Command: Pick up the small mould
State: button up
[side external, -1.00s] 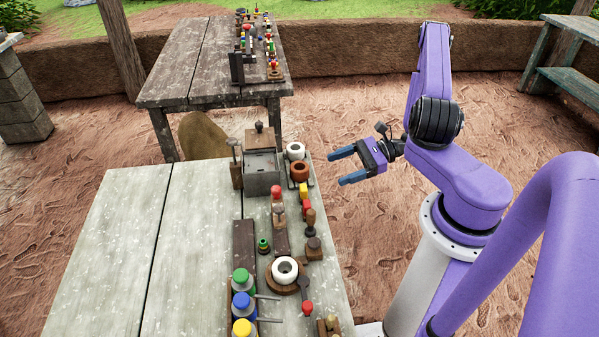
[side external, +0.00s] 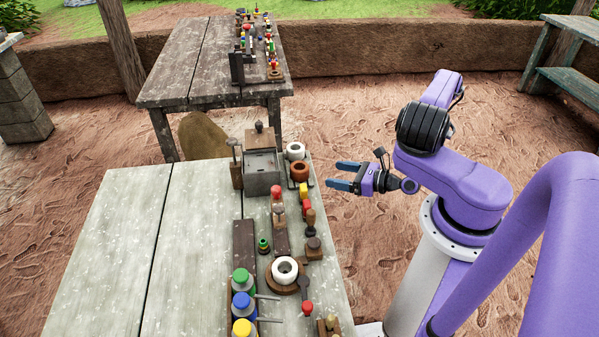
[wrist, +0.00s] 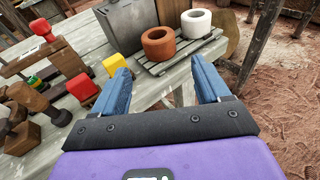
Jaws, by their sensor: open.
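I cannot tell for certain which piece is the small mould. A terracotta ring-shaped piece (side external: 300,172) and a white ring-shaped piece (side external: 295,151) sit at the table's right edge. In the wrist view the terracotta piece (wrist: 159,43) and the white piece (wrist: 196,22) stand on a small slatted rack (wrist: 180,56). A grey box (side external: 262,177) stands just left of them. My gripper (side external: 332,174) is open and empty, off the table's right edge, to the right of the rings. In the wrist view my gripper's fingers (wrist: 160,78) are spread, with the rings beyond them.
Yellow (wrist: 113,64) and red (wrist: 83,88) pieces and wooden-handled tools lie along the table edge. Further forward are a white ring on a round wooden base (side external: 285,270) and several capped bottles (side external: 242,278). The table's left side is clear. A second table (side external: 190,60) stands behind.

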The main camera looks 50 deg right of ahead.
send_near(294, 164)
jog(key=w+f, duration=0.2)
jog(key=shift+w+a, duration=0.25)
jog(key=shift+w, duration=0.15)
jog(key=shift+x, duration=2.6)
jog(key=shift+a, duration=0.15)
jog(key=c, duration=0.8)
jog(key=shift+r, duration=0.15)
jog(key=shift+r, duration=0.55)
notch_tip(294, 164, up, 2)
jog(key=shift+s, duration=0.1)
jog(key=s+a+r, duration=0.1)
jog(key=s+r, duration=0.2)
jog(key=s, duration=0.1)
jog(key=s+a+r, duration=0.1)
jog(key=s+r, duration=0.2)
jog(key=s, duration=0.2)
jog(key=s+a+r, duration=0.1)
jog(key=s+r, duration=0.2)
jog(key=s, duration=0.1)
jog(key=shift+s+r, duration=0.25)
jog(key=shift+r, duration=0.05)
